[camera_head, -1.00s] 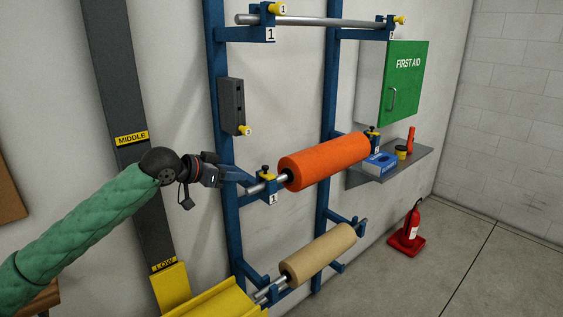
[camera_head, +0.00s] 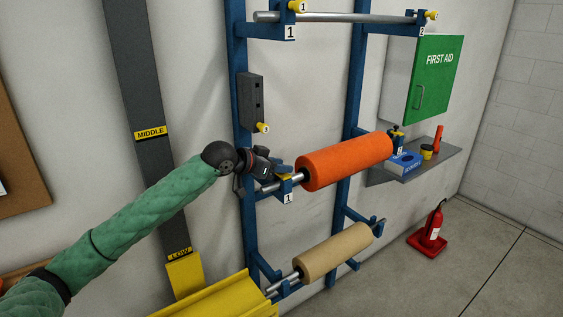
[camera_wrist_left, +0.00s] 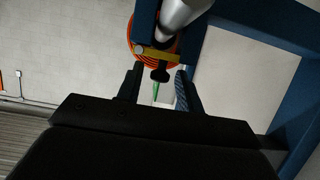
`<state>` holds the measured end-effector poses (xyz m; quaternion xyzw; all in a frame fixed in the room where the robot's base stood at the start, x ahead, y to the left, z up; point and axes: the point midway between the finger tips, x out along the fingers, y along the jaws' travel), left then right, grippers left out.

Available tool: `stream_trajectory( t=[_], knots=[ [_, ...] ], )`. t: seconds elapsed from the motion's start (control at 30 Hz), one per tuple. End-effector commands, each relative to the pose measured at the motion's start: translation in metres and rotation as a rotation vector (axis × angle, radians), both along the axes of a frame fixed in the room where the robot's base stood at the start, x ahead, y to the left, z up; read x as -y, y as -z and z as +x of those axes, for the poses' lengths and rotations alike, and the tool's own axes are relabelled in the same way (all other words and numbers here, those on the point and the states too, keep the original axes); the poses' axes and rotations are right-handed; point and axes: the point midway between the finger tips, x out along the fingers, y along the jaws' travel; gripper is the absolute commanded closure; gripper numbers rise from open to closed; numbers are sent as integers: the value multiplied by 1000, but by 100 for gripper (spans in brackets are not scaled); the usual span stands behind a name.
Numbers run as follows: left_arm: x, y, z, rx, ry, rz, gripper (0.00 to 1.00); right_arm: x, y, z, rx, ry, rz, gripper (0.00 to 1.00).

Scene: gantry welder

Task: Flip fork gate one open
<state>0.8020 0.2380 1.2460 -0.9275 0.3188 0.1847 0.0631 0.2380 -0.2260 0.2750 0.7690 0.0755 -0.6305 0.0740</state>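Fork gate one shows in the left wrist view as a yellow bar (camera_wrist_left: 160,54) with a dark knob (camera_wrist_left: 160,74), across the fork by the steel bar. In the head view it is mostly hidden behind my left gripper (camera_head: 278,173), above the label 1 (camera_head: 287,198). My left gripper is open; in the wrist view its fingers (camera_wrist_left: 159,72) stand on both sides of the knob, with gaps. I cannot tell how deep the knob sits between them. The orange roll (camera_head: 345,161) hangs on this bar, right of the gripper. My right gripper is not in view.
The blue rack post (camera_head: 243,150) stands close behind my gripper. A tan roll (camera_head: 333,252) sits on the lower bar, an empty steel bar (camera_head: 350,17) above. A grey block (camera_head: 251,101) is fixed to the post. A shelf (camera_head: 425,168) and green first aid cabinet (camera_head: 434,78) are right.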

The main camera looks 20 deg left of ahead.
Motion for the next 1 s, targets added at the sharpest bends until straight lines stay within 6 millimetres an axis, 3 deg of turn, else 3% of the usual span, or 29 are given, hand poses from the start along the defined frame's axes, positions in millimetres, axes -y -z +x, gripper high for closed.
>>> stream_trajectory(
  t=[0.4,0.47,0.6,1.0],
  knots=[
    [5,3,5,0,1,0,63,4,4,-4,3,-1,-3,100],
    [5,3,5,0,1,0,71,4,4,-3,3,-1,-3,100],
    [5,3,5,0,1,0,99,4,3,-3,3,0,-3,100],
    [6,2,4,34,1,43,100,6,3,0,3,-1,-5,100]
  ],
)
